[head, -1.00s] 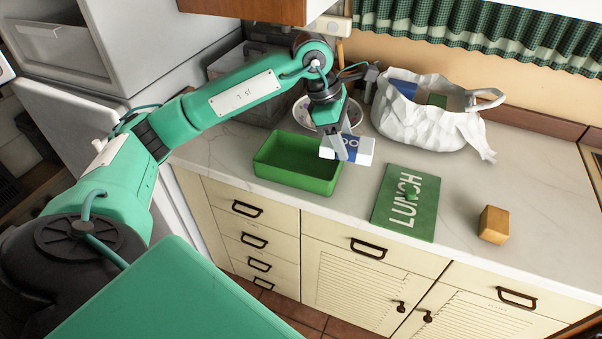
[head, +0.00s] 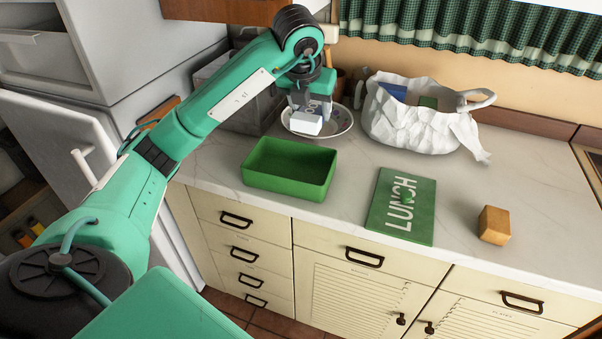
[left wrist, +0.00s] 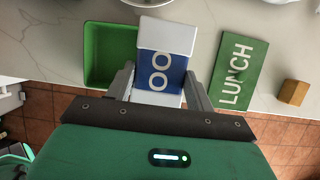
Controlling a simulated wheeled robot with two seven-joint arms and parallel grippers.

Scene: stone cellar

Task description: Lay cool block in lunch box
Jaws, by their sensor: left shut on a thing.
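The cool block (head: 306,124), white with a blue face and white letters, is held in my left gripper (head: 308,105). In the left wrist view the block (left wrist: 165,70) sits between the two fingers, its lettered face toward the camera. In the head view it appears in front of the plate, behind the lunch box; its exact height is unclear. The open green lunch box (head: 290,190) stands on the counter and looks empty. Its box also shows at left in the left wrist view (left wrist: 97,78). My right gripper is out of view.
A green lid marked LUNCH (head: 385,215) lies flat right of the box. A wooden block (head: 494,225) is farther right. A white bag (head: 410,128) with things inside stands at the back. A patterned plate (head: 343,122) is behind the box. Counter between lid and bag is clear.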

